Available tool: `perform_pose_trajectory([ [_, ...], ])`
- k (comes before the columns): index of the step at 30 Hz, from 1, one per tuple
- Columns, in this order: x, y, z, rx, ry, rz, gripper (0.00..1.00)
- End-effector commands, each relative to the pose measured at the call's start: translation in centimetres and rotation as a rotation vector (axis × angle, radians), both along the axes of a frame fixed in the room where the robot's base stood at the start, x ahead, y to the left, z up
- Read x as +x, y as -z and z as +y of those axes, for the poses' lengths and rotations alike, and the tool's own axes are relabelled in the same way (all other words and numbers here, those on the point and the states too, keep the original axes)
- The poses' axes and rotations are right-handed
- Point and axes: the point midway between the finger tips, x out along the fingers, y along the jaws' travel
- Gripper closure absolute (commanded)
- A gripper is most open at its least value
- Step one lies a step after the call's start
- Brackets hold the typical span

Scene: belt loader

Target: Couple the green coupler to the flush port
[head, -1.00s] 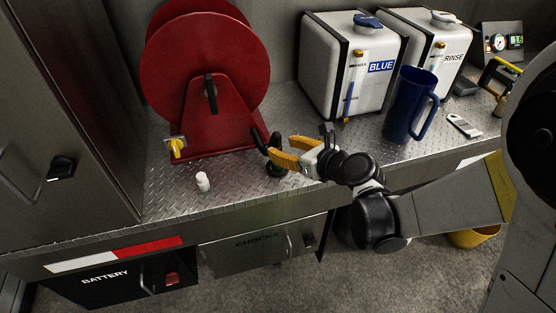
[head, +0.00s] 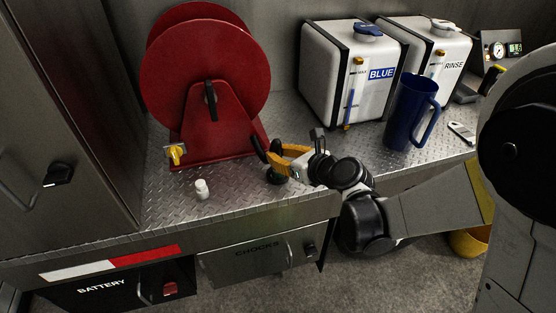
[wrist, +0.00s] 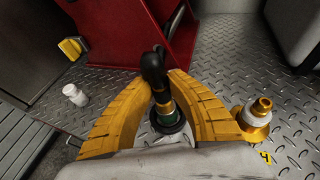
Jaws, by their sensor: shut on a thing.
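My gripper (head: 274,153) has yellow fingers shut on the green coupler (head: 276,176), at the front of the metal deck before the red reel. In the wrist view the fingers of my gripper (wrist: 162,82) stand either side of the coupler (wrist: 168,114). It has a black bent top, a brass-coloured middle, a green band and a dark round base. I cannot tell whether its base touches the deck. A brass fitting with a white collar (wrist: 256,113), which looks like the flush port, stands on the deck right of my gripper. The arm hides it in the head view.
The red reel (head: 205,85) stands behind, with a yellow-handled valve (head: 176,154) at its left foot. A small white bottle (head: 201,190) stands front left. A blue jug (head: 408,112) and white BLUE (head: 340,70) and RINSE (head: 440,62) tanks are at the right.

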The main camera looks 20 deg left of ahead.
Motion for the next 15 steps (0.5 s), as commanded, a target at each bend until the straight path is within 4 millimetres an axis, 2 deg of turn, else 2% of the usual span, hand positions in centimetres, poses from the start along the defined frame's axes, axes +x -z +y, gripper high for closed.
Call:
perform_pose_trajectory([
  [5, 0.0, -1.1, 0.0, 0.000, 0.000, 0.000, 1.00],
  [11, 0.0, -4.4, 0.0, 0.000, 0.000, 0.000, 1.00],
  [15, 0.1, -6.1, -3.0, 0.001, 0.005, -0.001, 1.00],
])
